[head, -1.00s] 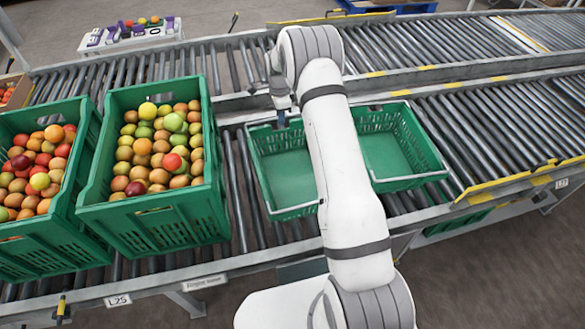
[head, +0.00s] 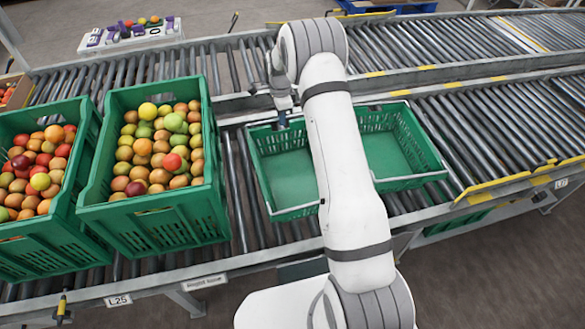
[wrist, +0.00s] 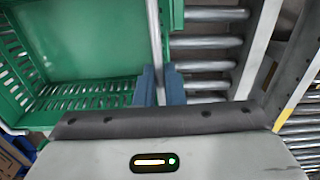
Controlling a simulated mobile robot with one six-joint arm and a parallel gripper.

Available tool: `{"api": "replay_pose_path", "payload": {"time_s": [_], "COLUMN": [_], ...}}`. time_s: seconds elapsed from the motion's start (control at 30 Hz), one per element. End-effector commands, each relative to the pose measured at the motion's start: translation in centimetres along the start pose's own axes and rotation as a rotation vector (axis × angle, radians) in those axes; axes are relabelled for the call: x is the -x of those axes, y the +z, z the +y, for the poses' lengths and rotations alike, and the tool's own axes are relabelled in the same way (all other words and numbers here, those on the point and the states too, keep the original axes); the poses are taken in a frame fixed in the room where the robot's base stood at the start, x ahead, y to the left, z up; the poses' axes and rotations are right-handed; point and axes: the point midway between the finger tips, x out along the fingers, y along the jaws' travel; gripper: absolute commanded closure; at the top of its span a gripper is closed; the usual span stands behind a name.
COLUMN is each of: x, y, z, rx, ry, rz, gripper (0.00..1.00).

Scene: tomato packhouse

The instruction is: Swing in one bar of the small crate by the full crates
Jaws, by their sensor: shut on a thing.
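The small green crate (head: 285,170) stands empty on the near roller conveyor, right of the full crates. My arm crosses in front of its middle and hides part of it. My gripper (head: 281,120) is at the crate's far edge, towards its left corner. In the wrist view my gripper's blue fingers (wrist: 160,88) are shut on a thin grey bar (wrist: 155,35) that runs along the crate's edge. Another light grey bar (head: 410,178) shows along the crate's near side.
Two full green crates (head: 155,215) of mixed red, orange and green tomatoes stand to the left. A second roller conveyor (head: 440,45) runs behind, with a rail between. Bare rollers (head: 500,130) lie to the right.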

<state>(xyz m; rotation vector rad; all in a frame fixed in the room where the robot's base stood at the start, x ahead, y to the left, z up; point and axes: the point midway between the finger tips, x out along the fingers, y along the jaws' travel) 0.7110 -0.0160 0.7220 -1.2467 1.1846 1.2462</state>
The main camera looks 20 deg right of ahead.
Motion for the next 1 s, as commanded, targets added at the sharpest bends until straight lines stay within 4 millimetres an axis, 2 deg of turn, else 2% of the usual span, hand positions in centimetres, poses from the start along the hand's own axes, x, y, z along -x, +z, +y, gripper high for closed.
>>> {"api": "replay_pose_path", "payload": {"time_s": [0.83,0.87,1.0], "x": [0.33,0.33,0.31], "y": [0.0,0.0,0.01], "z": [0.92,0.92,0.92], "rx": [0.0,0.0,0.0], "ry": [0.0,0.0,0.0], "rz": [0.0,0.0,0.0], "gripper": [0.97,0.89,0.78]}}
